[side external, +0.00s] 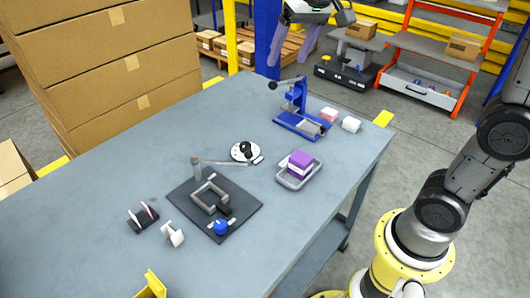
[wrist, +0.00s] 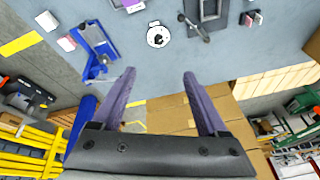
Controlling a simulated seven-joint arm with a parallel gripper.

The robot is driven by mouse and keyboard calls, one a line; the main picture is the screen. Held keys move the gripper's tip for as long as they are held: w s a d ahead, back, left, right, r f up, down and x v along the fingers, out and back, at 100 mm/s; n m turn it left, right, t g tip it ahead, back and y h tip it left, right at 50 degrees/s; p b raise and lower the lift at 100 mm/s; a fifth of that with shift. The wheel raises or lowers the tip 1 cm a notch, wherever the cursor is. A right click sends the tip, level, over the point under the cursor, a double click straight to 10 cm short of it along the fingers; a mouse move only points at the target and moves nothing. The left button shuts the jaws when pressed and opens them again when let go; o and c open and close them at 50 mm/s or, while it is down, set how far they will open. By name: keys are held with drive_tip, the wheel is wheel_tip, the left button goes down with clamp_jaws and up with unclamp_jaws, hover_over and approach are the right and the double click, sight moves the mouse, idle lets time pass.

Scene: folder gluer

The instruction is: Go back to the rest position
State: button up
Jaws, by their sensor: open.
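My gripper (side external: 288,58) is high at the top of the side view, above the far end of the workbench (side external: 110,185). Its two purple fingers are spread apart with nothing between them. In the wrist view the open fingers (wrist: 159,74) point toward the bench, and the gap between them is empty. The blue press (side external: 297,108) stands on the bench below the gripper, apart from it. A grey tray (side external: 297,182) holds purple blocks (side external: 300,163). A black base plate (side external: 182,202) carries a grey frame and a lever.
Tall stacked cartons (side external: 120,45) stand at the bench's left. A pink block (side external: 329,114) and a white block (side external: 351,124) lie beside the press. A white disc (side external: 240,157) with a black knob sits mid-bench. An orange shelf (side external: 440,45) stands behind. The bench's left part is clear.

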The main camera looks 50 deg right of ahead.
drive_tip(key=s+f+n+t, duration=0.2)
drive_tip(key=s, duration=1.2)
drive_tip(key=s+f+n, duration=0.2)
drive_tip(key=s+f, duration=0.4)
drive_tip(key=f, duration=0.1)
drive_tip(key=shift+s+a+f, duration=0.2)
drive_tip(key=shift+s+a, duration=0.1)
